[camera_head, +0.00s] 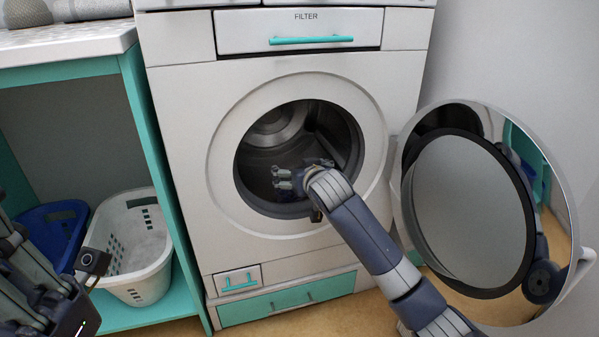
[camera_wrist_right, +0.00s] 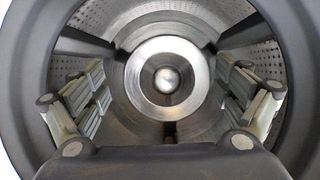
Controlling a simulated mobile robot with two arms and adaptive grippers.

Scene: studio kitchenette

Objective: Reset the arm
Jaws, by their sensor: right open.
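My right gripper (camera_head: 283,179) is at the round opening of the white washing machine (camera_head: 180,130), with its fingers inside the opening. In the right wrist view the gripper (camera_wrist_right: 168,105) is open, its fingers wide apart with nothing between them. The metal drum (camera_wrist_right: 120,25) shows behind the fingers, and no laundry is visible in it. My right arm reaches in from the lower right. My left gripper is at the lower left edge of the head view (camera_head: 60,300); its fingertips cannot be made out clearly.
The round washer door (camera_head: 560,200) stands swung open at the right, close to my right arm. A white basket (camera_head: 150,270) and a blue basket (camera_head: 55,230) sit in the teal shelf (camera_head: 150,130) at the left. The dark rim (camera_wrist_right: 40,60) surrounds the fingers.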

